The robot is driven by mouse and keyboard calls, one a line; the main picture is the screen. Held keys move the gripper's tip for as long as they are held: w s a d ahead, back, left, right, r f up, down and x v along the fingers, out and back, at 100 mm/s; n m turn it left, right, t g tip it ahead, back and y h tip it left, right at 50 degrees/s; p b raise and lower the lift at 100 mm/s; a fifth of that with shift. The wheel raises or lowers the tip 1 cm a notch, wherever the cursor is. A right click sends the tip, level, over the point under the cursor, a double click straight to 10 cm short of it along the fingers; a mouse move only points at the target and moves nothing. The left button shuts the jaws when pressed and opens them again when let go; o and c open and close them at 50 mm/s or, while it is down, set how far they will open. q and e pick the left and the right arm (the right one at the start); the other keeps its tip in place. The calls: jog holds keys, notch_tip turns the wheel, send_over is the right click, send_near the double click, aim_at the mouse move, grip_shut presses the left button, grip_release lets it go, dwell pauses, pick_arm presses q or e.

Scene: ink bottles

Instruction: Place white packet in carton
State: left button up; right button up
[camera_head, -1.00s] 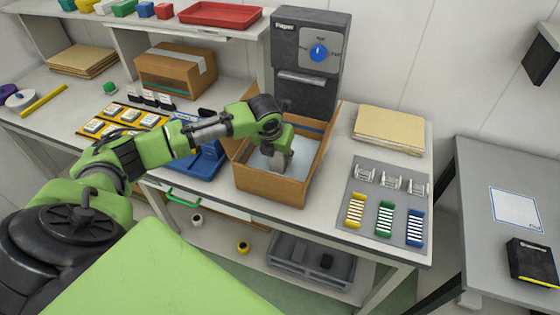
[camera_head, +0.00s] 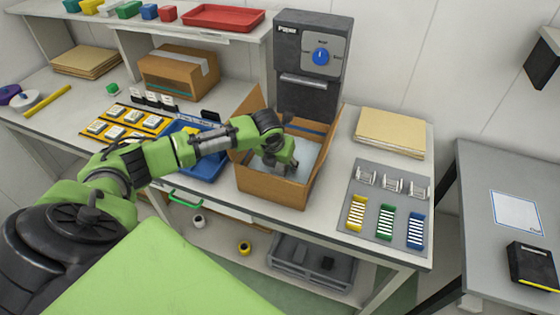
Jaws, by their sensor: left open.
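The open brown carton (camera_head: 268,186) stands on the workbench below the black paper machine, its flaps up. A pale sheet or lining (camera_head: 302,150) shows inside it. My left gripper (camera_head: 284,168) points down into the carton opening and is open. Its fingertips are partly dark and small, and my arm hides part of the carton's left side. I cannot make out a white packet inside the carton or between the fingers. Several small white packet-like pieces (camera_head: 115,131) lie on a yellow and black holder left of the carton. My right gripper is not in view.
A blue tray (camera_head: 208,166) sits just left of the carton. The paper machine (camera_head: 311,65) stands behind it. A grey mat (camera_head: 375,219) with coloured racks and a stack of tan envelopes (camera_head: 390,132) lie to the right. A closed cardboard box (camera_head: 180,75) stands at the back left.

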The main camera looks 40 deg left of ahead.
pick_arm(q)
jog(key=b+v, duration=0.1)
jog(key=v, duration=1.1)
jog(key=shift+b, duration=0.3)
jog(key=shift+f, duration=0.1)
